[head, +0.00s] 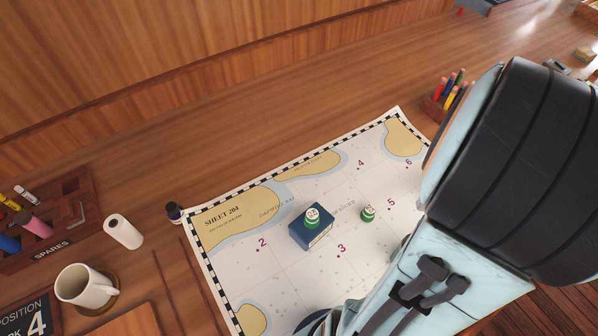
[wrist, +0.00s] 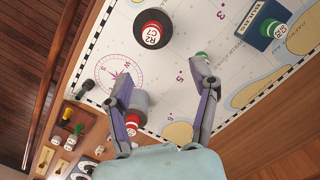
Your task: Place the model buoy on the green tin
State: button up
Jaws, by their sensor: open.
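Several model buoys show. A green-and-white one (head: 312,215) stands on a blue box (head: 311,235); in the wrist view the box (wrist: 262,28) is at the upper right. Another green-and-white buoy (head: 367,214) stands on the chart to its right; its green part (wrist: 201,54) shows behind my right fingertip. A red-and-white round top marked R2 C7 (wrist: 152,30) sits on a dark round base. A grey cylinder with a red-and-white buoy (wrist: 133,123) is partly behind my left finger. I cannot pick out a green tin. My gripper (wrist: 161,75) is open and empty above the chart.
The chart (head: 289,262) lies on the wooden desk. A mug (head: 84,287), a white roll (head: 123,231), a small dark bottle (head: 174,212) and a spares rack (head: 75,214) stand at left. A pen holder (head: 434,108) is behind my arm. The back desk is mostly clear.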

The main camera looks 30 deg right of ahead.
jog(key=w+a+r+n, duration=0.2)
jog(key=w+a+n, duration=0.1)
jog(key=w+a, duration=0.55)
jog(key=s+a+n, duration=0.2)
jog(key=a+n, duration=0.1)
jog(key=a, duration=0.6)
jog(key=s+a+n, duration=0.2)
jog(key=a+n, duration=0.1)
jog(key=a, duration=0.6)
jog(key=shift+s+a+t, duration=0.2)
jog(key=shift+t, duration=0.1)
